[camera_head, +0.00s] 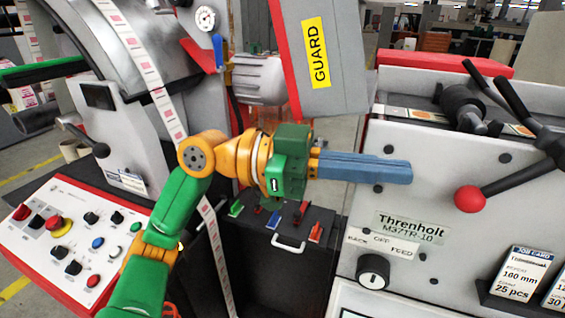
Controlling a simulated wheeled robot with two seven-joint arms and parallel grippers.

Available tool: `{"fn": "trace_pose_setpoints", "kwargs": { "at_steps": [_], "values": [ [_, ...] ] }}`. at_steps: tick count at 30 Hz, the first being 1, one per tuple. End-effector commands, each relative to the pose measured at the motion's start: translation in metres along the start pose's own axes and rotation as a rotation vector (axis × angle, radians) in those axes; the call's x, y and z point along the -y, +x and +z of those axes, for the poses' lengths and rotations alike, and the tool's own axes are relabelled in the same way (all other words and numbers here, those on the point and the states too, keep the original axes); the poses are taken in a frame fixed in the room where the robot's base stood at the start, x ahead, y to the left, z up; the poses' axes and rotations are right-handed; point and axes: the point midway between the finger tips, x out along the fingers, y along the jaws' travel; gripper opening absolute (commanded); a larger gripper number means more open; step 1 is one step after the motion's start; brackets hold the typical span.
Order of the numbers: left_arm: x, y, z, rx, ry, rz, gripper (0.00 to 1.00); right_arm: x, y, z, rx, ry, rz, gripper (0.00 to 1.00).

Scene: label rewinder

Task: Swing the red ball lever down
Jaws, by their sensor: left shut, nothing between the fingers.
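The red ball (469,198) sits at the lower left end of a dark lever arm (520,180) on the front of the light grey machine at the right. The arm slopes up to the right to a black hub (550,142). My left gripper (408,172) has its blue fingers shut, with nothing between them. It points right, in front of the machine face, to the left of the red ball and a little higher in the picture. A gap shows between the fingertips and the ball. My right gripper is not in view.
A grey GUARD panel (345,90) hangs above my left gripper. A selector knob (373,271) and a job card holder (510,300) are below the ball. A button panel (50,255) is at the left. A label strip (165,110) runs down behind my arm.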

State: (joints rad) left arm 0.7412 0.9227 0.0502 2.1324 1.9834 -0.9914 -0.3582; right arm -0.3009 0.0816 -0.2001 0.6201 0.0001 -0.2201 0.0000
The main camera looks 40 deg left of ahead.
Motion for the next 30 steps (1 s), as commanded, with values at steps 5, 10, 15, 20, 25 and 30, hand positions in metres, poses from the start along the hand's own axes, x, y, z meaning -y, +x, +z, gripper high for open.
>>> {"fn": "trace_pose_setpoints", "kwargs": {
  "at_steps": [5,10,15,20,25,30],
  "values": [
    [-0.002,-0.035,0.02,0.0,-0.001,-0.003,0.0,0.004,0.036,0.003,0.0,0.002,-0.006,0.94],
    [-0.004,-0.067,0.025,-0.001,0.0,-0.001,0.0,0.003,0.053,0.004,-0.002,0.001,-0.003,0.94],
    [-0.004,-0.085,0.025,0.001,0.0,0.0,0.0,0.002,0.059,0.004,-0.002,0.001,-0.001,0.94],
    [-0.004,-0.088,0.023,0.001,0.001,0.001,0.0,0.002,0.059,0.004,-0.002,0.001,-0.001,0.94],
    [-0.004,-0.087,0.023,0.001,0.001,0.001,0.0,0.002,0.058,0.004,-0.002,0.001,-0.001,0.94],
    [-0.004,-0.087,0.023,0.001,0.0,0.001,0.0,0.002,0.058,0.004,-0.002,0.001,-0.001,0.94]
  ]
}}
